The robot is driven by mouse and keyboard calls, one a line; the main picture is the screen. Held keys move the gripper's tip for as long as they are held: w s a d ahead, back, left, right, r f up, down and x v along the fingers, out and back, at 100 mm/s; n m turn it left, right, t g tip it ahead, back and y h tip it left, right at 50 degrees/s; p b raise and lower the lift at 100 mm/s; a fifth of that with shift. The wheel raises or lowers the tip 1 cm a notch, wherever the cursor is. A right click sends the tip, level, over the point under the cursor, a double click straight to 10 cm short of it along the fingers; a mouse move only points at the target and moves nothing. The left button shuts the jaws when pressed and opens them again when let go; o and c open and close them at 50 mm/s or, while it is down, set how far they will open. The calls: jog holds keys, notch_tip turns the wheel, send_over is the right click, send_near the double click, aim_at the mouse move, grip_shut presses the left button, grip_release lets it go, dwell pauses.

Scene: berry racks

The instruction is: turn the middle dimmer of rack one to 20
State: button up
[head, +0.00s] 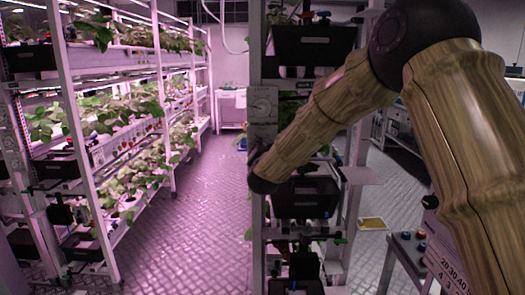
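A grey dimmer panel (263,105) with a round pale dial is on the front post of the near rack (256,50). Its marks and setting are too small to read. I cannot tell from this view whether this is the middle dimmer or whether the rack is rack one. My bamboo-patterned arm reaches in from the right, and its dark lower joint is in front of the post, just below the panel. My gripper cannot be made out beyond that joint. Any dimmer lower on the post is hidden behind my arm.
A plant rack (75,120) with several shelves stands at the left. The tiled aisle (200,215) between the racks is clear. A small table (408,248) with red and blue knobs stands at the lower right, near a partly hidden number label (455,270). Black boxes (312,45) sit in the near rack.

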jog(key=shift+f, duration=0.25)
jog(key=o, duration=1)
jog(key=shift+o, duration=0.3)
jog(key=shift+r, duration=0.1)
jog(key=shift+s, duration=0.1)
jog(key=s, duration=1.2)
jog(key=shift+d, duration=0.1)
